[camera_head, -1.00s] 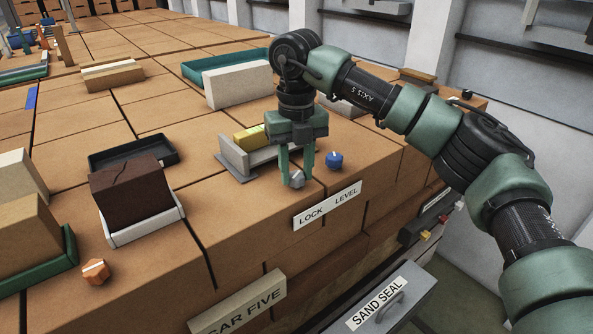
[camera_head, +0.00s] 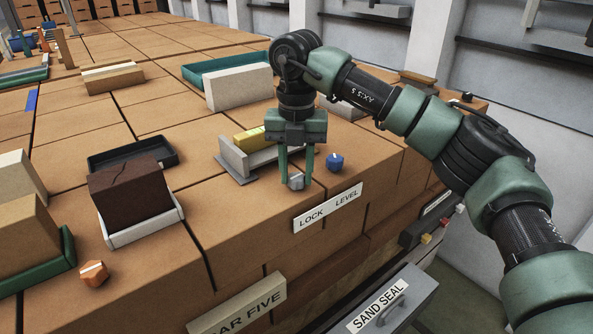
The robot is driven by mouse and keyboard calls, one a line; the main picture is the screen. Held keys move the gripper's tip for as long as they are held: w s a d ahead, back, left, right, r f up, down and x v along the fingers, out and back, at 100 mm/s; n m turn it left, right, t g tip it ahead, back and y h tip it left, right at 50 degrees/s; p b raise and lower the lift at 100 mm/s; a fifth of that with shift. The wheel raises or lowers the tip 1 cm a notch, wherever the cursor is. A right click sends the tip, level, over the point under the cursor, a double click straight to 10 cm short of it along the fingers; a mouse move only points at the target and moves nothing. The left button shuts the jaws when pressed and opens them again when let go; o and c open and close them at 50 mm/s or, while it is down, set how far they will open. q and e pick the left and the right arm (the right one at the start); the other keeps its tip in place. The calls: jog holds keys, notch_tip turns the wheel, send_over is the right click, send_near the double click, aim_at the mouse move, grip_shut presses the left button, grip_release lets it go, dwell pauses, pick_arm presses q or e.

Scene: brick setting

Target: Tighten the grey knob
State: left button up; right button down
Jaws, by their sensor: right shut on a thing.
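The grey knob (camera_head: 296,182) sits on the top of the brick stack near its front edge, above the "LOCK" part of a white label (camera_head: 328,207). My right gripper (camera_head: 296,178) points down over it, with its green fingers shut on the knob from both sides. The fingers hide part of the knob. My left gripper is not in view.
A blue knob (camera_head: 335,161) stands close to the right of the grey knob. A grey holder (camera_head: 235,162) with a yellow level (camera_head: 250,139) lies just behind. An orange knob (camera_head: 94,273) is at the front left. A drawer marked "SAND SEAL" (camera_head: 398,300) juts out below.

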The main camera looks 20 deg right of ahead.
aim_at(297, 176)
jog(key=shift+w+r, duration=0.1)
jog(key=shift+r, duration=0.15)
jog(key=c, duration=1)
grip_release()
jog(key=shift+c, duration=0.2)
jog(key=shift+o, duration=0.2)
jog(key=shift+f, duration=0.1)
notch_tip(297, 176, up, 8)
jog(key=shift+f+b, duration=0.1)
jog(key=shift+b, duration=0.25)
jog(key=shift+f, duration=0.1)
